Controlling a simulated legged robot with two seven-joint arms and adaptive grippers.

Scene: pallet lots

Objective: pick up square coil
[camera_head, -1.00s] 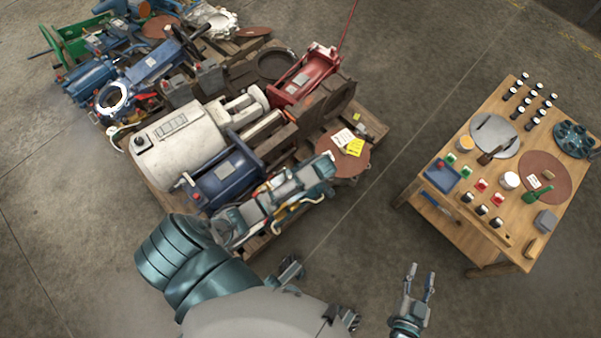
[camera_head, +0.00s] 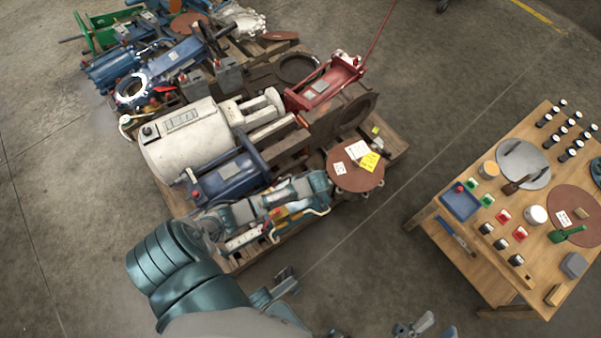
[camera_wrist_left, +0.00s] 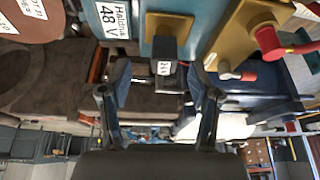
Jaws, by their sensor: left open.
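In the left wrist view, a small dark square block (camera_wrist_left: 165,47) with a pale label on its lower face, seemingly the square coil, stands on a tan plate on a teal body (camera_wrist_left: 214,14). My left gripper (camera_wrist_left: 160,80) is open. Its two fingers are on either side just below the block, and I cannot tell whether they touch it. In the head view, the teal and grey assembly (camera_head: 265,208) lies along the pallet's front edge; the coil and left fingertips cannot be made out there. My right gripper (camera_head: 428,326) is open and empty at the bottom edge, partly cut off.
The pallet (camera_head: 398,143) is crowded with a white motor (camera_head: 180,145), a blue motor (camera_head: 232,178), a red frame (camera_head: 325,82) and a brown disc (camera_head: 345,182) with labels. A wooden table (camera_head: 425,225) with small parts stands right. Floor between them is clear.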

